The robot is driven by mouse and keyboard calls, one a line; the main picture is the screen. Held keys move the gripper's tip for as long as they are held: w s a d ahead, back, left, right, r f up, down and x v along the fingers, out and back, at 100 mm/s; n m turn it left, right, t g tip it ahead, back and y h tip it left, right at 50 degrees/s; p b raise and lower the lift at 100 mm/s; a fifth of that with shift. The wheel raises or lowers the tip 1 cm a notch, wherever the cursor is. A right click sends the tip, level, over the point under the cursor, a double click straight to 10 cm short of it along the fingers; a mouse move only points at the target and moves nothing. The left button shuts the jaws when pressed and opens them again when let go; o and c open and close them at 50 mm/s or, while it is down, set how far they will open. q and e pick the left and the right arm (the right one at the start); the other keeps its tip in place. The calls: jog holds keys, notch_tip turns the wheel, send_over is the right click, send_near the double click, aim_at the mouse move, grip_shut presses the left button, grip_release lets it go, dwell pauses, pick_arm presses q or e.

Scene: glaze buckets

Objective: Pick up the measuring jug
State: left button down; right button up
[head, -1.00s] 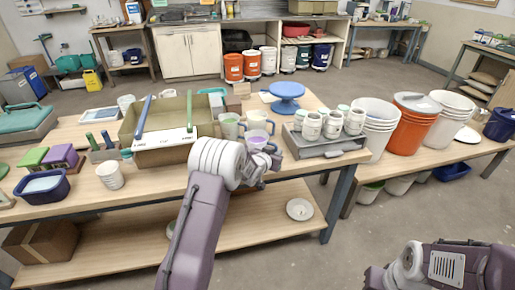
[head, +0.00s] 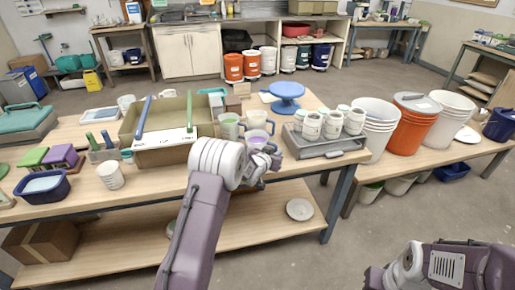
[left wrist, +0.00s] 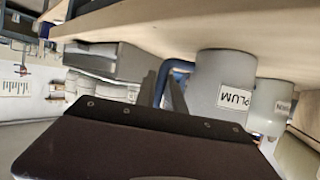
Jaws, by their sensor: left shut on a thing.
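A pale measuring jug (head: 257,136) with purple contents stands near the front edge of the table, partly hidden by my left arm. In the left wrist view this jug (left wrist: 222,85) appears upside down, carries a "PLUM" label and has a blue handle (left wrist: 175,68). My left gripper (left wrist: 168,92) is shut on that handle; in the head view the gripper (head: 270,163) is mostly hidden behind my wrist. Lifting clear of the table cannot be made out. Only part of my right arm shows at the lower right; its gripper is out of view.
A tan tray (head: 127,128) lies left. White and orange buckets (head: 408,128) stand farther right.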

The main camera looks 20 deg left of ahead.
pick_arm(q)
jog(key=shift+f, duration=0.15)
jog(key=shift+r, duration=0.85)
notch_tip(320, 180, up, 2)
jog(key=shift+w+r+p, duration=0.1)
jog(key=shift+r+p, duration=0.15)
jog(key=shift+p, duration=0.15)
jog(key=s+d+r, duration=0.4)
jog(key=d+r, duration=0.3)
jog(key=d, duration=0.4)
jog(key=shift+r, duration=0.1)
dwell(1.0)
